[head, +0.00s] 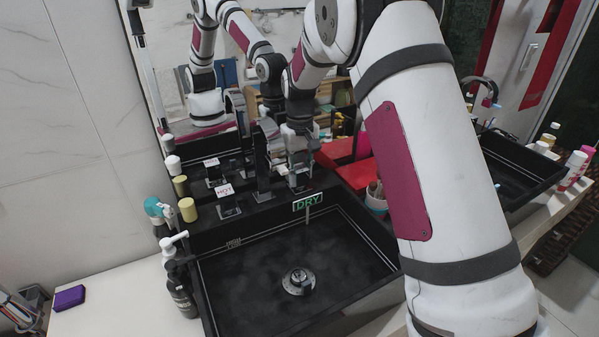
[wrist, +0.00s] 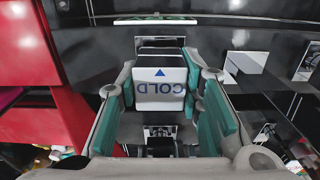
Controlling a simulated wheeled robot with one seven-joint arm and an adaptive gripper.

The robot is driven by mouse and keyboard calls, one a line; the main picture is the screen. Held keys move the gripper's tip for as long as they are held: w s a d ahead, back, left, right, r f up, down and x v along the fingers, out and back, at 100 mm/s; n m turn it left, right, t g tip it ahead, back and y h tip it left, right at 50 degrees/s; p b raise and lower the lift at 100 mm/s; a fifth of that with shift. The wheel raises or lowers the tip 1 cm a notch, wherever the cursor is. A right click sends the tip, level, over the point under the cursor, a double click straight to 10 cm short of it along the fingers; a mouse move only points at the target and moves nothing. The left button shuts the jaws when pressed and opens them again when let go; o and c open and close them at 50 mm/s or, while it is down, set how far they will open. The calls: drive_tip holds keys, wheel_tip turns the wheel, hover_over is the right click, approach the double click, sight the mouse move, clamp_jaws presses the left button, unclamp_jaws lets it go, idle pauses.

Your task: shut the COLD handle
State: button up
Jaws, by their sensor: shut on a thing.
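The COLD handle (wrist: 160,93) shows in the wrist view as a white block with upside-down blue lettering and a blue arrow. My gripper (wrist: 160,82) has one teal-padded finger on each side of it and is shut on it. In the head view my gripper (head: 299,168) is at the back rim of the near black sink (head: 240,275), right of the dark spout (head: 262,165). It hides most of the COLD handle there. The HOT handle (head: 227,201) stands left of the spout.
A green DRY sign (head: 308,202) is at the sink's back edge. Red boxes (head: 345,165) and a cup (head: 376,200) stand right of my gripper. Bottles (head: 180,285) line the sink's left side. A mirror is behind. A second sink (head: 515,175) is at right.

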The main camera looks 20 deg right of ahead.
idle(0.3)
drive_tip(key=o, duration=1.2)
drive_tip(key=shift+c, duration=0.2)
drive_tip(key=shift+r, duration=0.15)
wheel_tip(320, 180, up, 12)
